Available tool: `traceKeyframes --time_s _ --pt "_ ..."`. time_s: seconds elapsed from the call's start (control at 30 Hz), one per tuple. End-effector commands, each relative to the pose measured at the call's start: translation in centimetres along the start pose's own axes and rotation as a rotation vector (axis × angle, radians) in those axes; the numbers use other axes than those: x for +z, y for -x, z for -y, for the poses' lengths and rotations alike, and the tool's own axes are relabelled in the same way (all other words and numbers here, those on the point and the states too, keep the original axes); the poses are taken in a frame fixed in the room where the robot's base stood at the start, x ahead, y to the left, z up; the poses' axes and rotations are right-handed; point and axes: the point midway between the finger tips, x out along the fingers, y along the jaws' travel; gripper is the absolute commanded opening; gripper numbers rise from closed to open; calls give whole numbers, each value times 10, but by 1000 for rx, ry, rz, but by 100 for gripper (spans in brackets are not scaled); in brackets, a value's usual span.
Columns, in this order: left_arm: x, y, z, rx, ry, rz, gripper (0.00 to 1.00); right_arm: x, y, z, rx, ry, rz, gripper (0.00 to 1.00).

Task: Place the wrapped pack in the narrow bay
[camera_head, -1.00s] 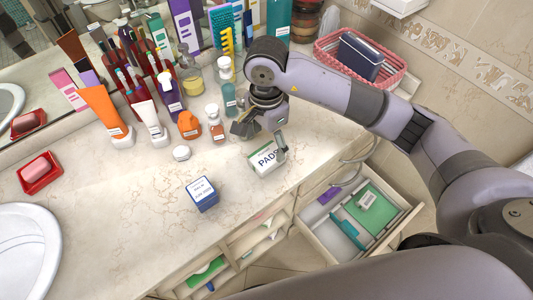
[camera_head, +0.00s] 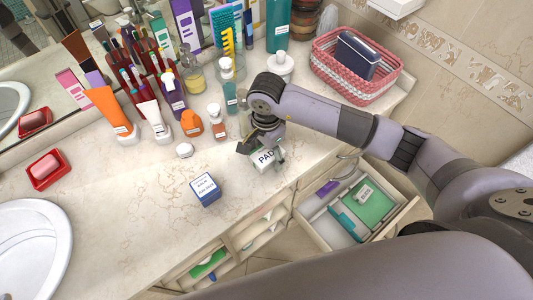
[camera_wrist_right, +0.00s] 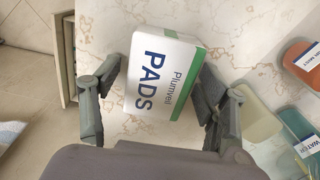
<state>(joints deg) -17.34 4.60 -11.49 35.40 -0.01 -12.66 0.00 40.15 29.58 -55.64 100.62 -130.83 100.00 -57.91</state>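The white pack with a green stripe, lettered PADS (camera_head: 265,161), lies on the marble counter near its front edge. It also shows in the right wrist view (camera_wrist_right: 158,82). My right gripper (camera_head: 263,150) is over it, partly hiding it in the head view. In the right wrist view my right gripper's fingers (camera_wrist_right: 163,76) stand open on either side of the pack. The right finger is very close to it; contact is unclear. Below the counter is an open drawer (camera_head: 320,228) with compartments of different widths. Which one is the narrow bay I cannot tell for sure. My left gripper is out of view.
The drawer holds a purple item (camera_head: 327,188), a teal item (camera_head: 347,224) and a small box (camera_head: 364,193) on green. A blue box (camera_head: 205,190) stands left of the pack. Bottles and tubes crowd behind, with a pink basket (camera_head: 340,83) at back right.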

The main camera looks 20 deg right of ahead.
Motion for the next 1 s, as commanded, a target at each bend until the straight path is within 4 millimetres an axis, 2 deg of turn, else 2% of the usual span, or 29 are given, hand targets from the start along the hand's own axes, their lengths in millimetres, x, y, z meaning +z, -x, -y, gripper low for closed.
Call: traceKeyframes --time_s 0.07,0.73,1.0 --pt "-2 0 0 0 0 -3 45 0 0 0 0 0 0 61" --pt "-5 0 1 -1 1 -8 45 0 1 0 -1 -1 0 16" --pt "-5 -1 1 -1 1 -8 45 0 3 1 -2 -1 0 15"
